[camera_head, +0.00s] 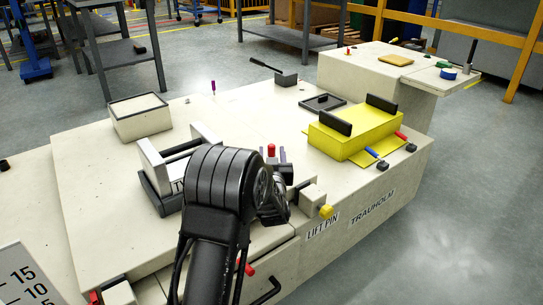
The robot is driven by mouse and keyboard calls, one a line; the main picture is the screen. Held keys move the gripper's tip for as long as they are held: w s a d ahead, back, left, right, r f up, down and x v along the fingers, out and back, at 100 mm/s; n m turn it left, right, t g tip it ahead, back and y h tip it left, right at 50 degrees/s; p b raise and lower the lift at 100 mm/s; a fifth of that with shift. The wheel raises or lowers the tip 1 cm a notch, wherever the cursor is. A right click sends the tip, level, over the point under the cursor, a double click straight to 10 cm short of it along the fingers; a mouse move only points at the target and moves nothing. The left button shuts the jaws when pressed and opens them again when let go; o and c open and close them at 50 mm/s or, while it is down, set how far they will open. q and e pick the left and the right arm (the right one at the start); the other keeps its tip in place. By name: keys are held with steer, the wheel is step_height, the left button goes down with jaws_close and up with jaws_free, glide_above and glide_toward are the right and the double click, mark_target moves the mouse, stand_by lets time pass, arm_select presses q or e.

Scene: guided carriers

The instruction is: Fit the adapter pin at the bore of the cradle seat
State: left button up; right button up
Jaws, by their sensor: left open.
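My left arm comes in from the bottom and hides part of the bench middle. My left gripper (274,194) is dark, mostly behind my wrist, and its fingertips are hard to make out; it is open. A small red-topped piece (271,151) stands just beyond it between purple-grey uprights. I cannot tell whether this is the adapter pin. A white and black frame (157,172), possibly the cradle seat, sits left of my wrist, partly hidden. A thin purple pin (213,87) stands upright farther back. No bore can be made out. My right gripper is not in view.
A yellow block (352,135) with black pads stands on the right. An open-topped beige box (140,117) stands at back left. A flat black tray (322,103) lies at the back. A yellow knob (326,212) sits at the front edge near "LIFT PIN".

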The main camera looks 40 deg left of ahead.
arm_select(q)
steer(key=shift+c, duration=0.3)
jaws_close()
stand_by(0.5)
